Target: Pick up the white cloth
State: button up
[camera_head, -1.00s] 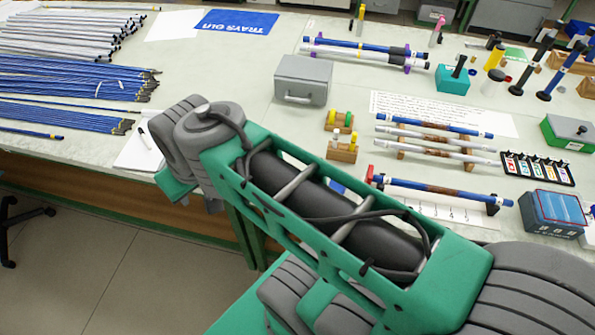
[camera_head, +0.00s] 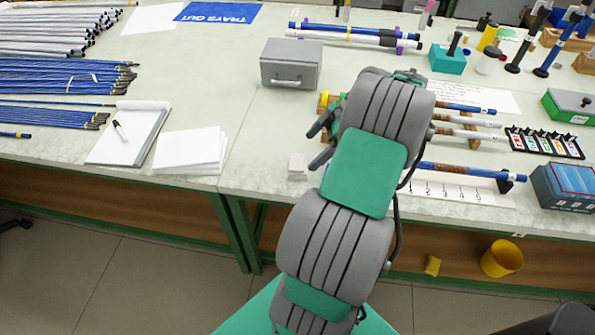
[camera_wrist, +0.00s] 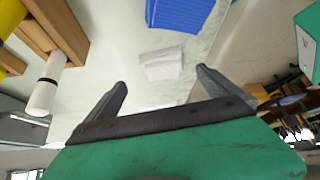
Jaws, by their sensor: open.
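The white cloth (camera_head: 297,167) is a small folded pad lying flat on the pale bench top near its front edge. In the wrist view it shows as a folded white pad (camera_wrist: 160,63), lying between the lines of my two fingers. My gripper (camera_head: 319,145) is open and empty, its dark fingers pointing left, apart from the cloth. In the wrist view the fingers (camera_wrist: 161,78) are spread with nothing between them. My wrist and forearm hide the bench to the right of the cloth.
A stack of white sheets (camera_head: 190,150) and a notepad with pen (camera_head: 128,132) lie to the left. A grey drawer box (camera_head: 291,64) stands behind. A wooden stand (camera_wrist: 58,25) and a blue ribbed object (camera_wrist: 180,14) are close by. Rods lie further right.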

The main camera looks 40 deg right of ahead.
aim_at(300, 161)
jog(key=x, duration=0.6)
jog(key=shift+a+f+p, duration=0.1)
jog(key=shift+a+p, duration=0.2)
jog(key=shift+a, duration=0.15)
jog(key=shift+w+f, duration=0.1)
jog(key=shift+f, duration=0.2)
jog(key=c, duration=1.3)
